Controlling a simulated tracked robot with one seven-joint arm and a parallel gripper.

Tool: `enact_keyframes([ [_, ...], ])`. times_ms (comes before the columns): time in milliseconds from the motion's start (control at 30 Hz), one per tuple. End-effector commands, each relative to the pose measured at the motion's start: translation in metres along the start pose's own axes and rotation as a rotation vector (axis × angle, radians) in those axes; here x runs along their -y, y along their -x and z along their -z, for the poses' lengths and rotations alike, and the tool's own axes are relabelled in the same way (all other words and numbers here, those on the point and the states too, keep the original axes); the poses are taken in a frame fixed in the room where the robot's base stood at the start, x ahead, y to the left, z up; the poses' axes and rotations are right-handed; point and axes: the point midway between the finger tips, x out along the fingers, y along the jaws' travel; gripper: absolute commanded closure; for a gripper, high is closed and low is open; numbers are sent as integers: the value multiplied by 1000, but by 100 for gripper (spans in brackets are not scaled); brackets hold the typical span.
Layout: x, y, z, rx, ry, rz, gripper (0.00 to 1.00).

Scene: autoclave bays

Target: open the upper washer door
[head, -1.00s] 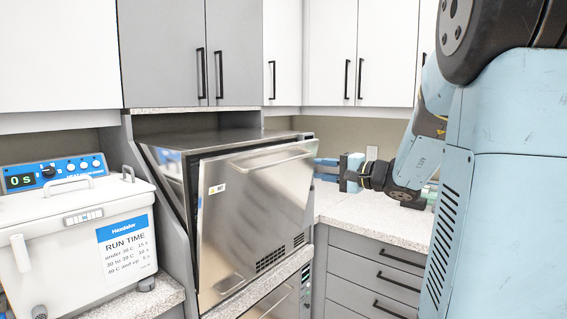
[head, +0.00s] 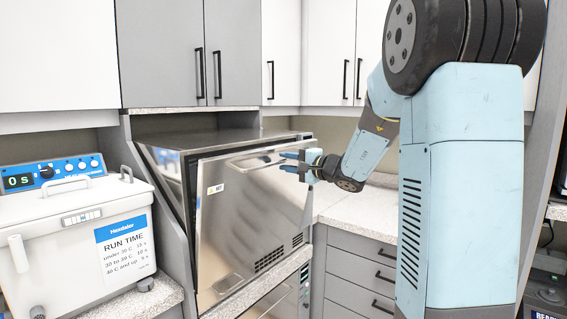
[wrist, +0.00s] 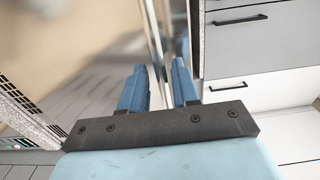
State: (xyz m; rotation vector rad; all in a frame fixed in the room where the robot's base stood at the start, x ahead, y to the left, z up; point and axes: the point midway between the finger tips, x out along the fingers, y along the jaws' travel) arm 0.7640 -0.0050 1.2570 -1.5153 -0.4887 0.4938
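The upper washer door (head: 240,215) is a brushed-steel front panel with a bar handle (head: 250,163) along its top. My gripper (head: 283,162) is at the right end of the handle, coming from the right. In the wrist view my gripper's two blue fingers (wrist: 160,75) are apart, with a thin shiny bar, seemingly the handle, running between them. I see no firm contact on both sides. The door's reflective face fills the wrist view's left side.
A second steel front (head: 287,300) sits below the upper door. The white Heatsaler bath (head: 75,235) stands on the left counter. Grey drawers (head: 355,270) and a bare speckled counter (head: 365,208) are at the right. Wall cabinets (head: 190,60) hang above.

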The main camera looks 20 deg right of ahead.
Motion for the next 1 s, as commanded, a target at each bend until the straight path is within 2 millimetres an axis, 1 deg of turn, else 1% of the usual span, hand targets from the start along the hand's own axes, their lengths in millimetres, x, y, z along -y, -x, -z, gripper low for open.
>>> enact_keyframes([
  [33, 0, -4, 0, 1, 0, 1, 70],
  [167, 1, -10, 0, 0, 0, 2, 70],
  [467, 0, -11, 0, 0, 0, 1, 71],
  [767, 0, -11, 0, 0, -1, 0, 99],
  [1000, 0, -11, 0, 1, -1, -1, 100],
])
